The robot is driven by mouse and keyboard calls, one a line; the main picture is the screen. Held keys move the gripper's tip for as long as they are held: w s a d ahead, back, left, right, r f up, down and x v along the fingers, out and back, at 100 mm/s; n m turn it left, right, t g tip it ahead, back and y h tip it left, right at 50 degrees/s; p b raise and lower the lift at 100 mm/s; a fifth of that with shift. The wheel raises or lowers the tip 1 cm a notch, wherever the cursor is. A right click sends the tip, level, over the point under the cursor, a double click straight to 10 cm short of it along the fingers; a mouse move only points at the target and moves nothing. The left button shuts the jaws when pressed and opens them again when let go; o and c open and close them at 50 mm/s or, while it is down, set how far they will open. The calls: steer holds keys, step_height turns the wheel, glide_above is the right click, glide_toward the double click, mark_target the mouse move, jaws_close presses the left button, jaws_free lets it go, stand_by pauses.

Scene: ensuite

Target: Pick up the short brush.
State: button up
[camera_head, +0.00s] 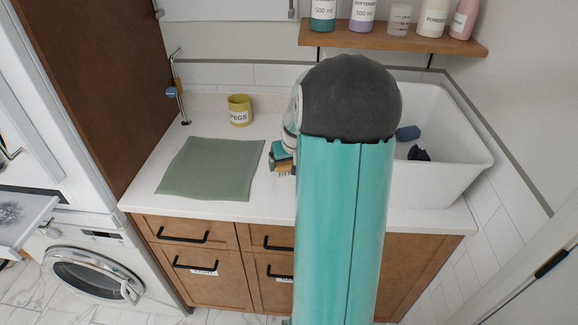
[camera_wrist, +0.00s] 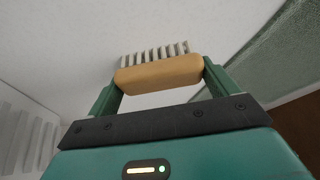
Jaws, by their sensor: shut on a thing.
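The short brush (camera_wrist: 158,74) has a tan wooden body and a row of pale bristles. In the wrist view it sits between the two green fingers of my gripper (camera_wrist: 160,82), which are shut on its two ends. The bristles point away from my gripper, toward the white surface. In the head view my gripper (camera_head: 283,163) shows just left of my teal arm, over the countertop beside the green mat. Part of the brush (camera_head: 285,170) shows below it. I cannot tell whether the bristles touch the countertop.
A green mat (camera_head: 211,168) lies on the white countertop (camera_head: 150,190), with a yellow pegs pot (camera_head: 239,110) behind it. A white sink (camera_head: 440,170) holding dark items is at the right. A wooden shelf (camera_head: 390,39) with bottles hangs above. My arm hides the middle.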

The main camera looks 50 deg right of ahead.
steer(key=shift+r, duration=0.5)
step_height(320, 180, up, 2)
steer(key=shift+r, duration=0.15)
steer(key=s+a+r, duration=0.9)
steer(key=s, duration=0.1)
steer(key=shift+s+r, duration=0.35)
